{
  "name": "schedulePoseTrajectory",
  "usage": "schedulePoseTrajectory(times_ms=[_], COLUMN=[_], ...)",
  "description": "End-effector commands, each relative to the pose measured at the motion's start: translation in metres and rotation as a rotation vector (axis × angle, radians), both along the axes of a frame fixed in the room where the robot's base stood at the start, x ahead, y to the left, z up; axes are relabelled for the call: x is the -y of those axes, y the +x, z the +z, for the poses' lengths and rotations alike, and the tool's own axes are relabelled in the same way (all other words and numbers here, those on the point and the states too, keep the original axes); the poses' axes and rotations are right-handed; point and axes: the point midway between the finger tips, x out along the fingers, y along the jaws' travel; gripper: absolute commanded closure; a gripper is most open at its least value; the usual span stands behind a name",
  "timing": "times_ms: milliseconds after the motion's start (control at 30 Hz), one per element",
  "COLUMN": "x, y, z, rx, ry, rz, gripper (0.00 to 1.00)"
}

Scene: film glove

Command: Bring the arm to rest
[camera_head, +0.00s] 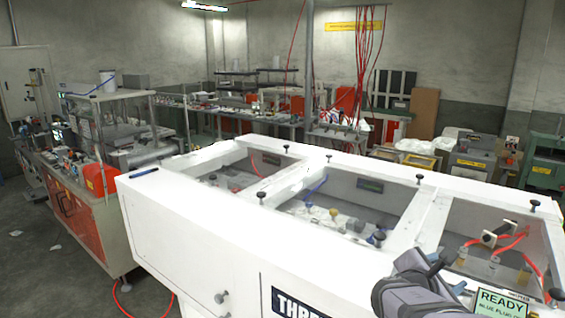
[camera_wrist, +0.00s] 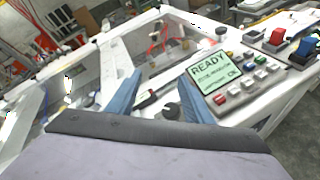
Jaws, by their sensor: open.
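My gripper (camera_wrist: 160,80) shows in the wrist view as two blue fingers standing well apart, open. No object is held between them. A dark stick-like part and a dark round knob (camera_wrist: 171,110) show in the gap, apparently beyond the fingers. In the head view my grey arm (camera_head: 412,292) reaches in from the bottom right, over the near right part of the white machine (camera_head: 190,225).
The white machine has several glazed windows with black knobs on its top. A READY display (camera_head: 503,303) stands at its right end; in the wrist view the display (camera_wrist: 208,72) is just right of the fingers, beside a button panel (camera_wrist: 245,85). A cluttered bench (camera_head: 75,185) stands left.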

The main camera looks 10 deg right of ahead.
Motion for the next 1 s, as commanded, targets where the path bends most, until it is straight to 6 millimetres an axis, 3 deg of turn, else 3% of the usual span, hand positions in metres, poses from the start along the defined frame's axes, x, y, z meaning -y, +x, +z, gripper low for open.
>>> schedulePoseTrajectory(times_ms=[67,133,200,300,500,600,800,1000], x=[-0.021,-0.044,-0.073,-0.113,-0.185,-0.193,-0.22,-0.256], y=[0.004,0.006,0.0,-0.014,-0.055,-0.074,-0.113,-0.141], z=[0.0,-0.014,-0.053,-0.091,-0.146,-0.192,-0.256,-0.303], rx=[0.035,0.067,0.061,0.056,0.024,0.088,0.213,0.311], ry=[0.131,0.265,0.387,0.552,0.807,0.902,1.078,1.217], rz=[0.004,-0.003,-0.042,-0.117,-0.292,-0.455,-0.817,-1.158], gripper=[0.53,0.53,0.53,0.53,0.53,0.53,0.53,0.53])
